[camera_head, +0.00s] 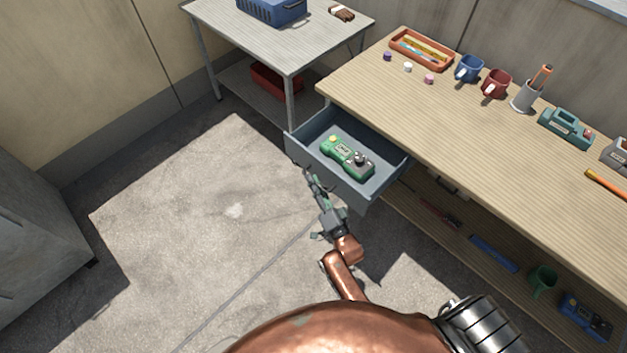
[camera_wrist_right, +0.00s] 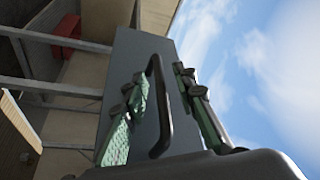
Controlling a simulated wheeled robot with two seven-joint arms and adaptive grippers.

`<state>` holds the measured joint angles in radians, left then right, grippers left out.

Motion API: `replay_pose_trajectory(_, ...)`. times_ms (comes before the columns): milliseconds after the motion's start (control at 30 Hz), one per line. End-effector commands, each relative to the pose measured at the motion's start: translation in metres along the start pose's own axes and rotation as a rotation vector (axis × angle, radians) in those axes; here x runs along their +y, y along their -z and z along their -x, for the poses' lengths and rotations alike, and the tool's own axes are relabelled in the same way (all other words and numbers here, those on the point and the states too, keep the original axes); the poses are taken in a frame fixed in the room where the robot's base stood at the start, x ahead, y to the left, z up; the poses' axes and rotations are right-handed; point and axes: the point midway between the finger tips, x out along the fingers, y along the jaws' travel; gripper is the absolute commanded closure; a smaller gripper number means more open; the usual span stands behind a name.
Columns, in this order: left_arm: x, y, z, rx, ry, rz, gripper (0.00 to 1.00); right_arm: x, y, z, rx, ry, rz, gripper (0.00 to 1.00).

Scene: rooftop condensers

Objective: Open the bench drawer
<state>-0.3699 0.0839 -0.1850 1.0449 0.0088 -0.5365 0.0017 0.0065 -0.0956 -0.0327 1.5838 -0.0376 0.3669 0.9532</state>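The bench drawer (camera_head: 376,185) is pulled out from the left end of the wooden bench (camera_head: 440,120). Its grey-blue tray is open and a green instrument (camera_head: 340,152) lies inside. My right gripper (camera_head: 312,180) is at the outer side of the drawer front. In the right wrist view the drawer front (camera_wrist_right: 140,60) carries a dark bar handle (camera_wrist_right: 166,110). The two green fingers of my right gripper (camera_wrist_right: 157,85) stand apart, one on each side of the handle, with gaps showing. My left gripper is not in view.
On the bench are an orange tray (camera_head: 421,49), mugs (camera_head: 468,69), a pen cup (camera_head: 527,97) and a teal device (camera_head: 566,127). A metal table (camera_head: 330,30) stands behind the drawer. A grey cabinet (camera_head: 35,230) is at left. The floor (camera_head: 190,200) between is clear.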

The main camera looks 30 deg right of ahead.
Motion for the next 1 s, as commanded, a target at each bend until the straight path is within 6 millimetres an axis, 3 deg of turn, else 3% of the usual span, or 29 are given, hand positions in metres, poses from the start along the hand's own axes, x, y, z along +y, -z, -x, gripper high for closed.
replay_pose_trajectory(500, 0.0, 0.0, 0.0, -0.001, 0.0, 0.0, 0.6, 0.001, 0.0, 0.097, -0.002, -0.003, 0.001, 0.74)
replay_pose_trajectory(700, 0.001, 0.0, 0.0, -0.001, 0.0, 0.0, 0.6, 0.001, 0.0, 0.112, -0.001, -0.002, 0.001, 0.74)
replay_pose_trajectory(1000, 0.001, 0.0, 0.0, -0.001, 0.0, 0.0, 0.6, 0.0, -0.001, 0.113, -0.001, -0.001, 0.0, 0.74)
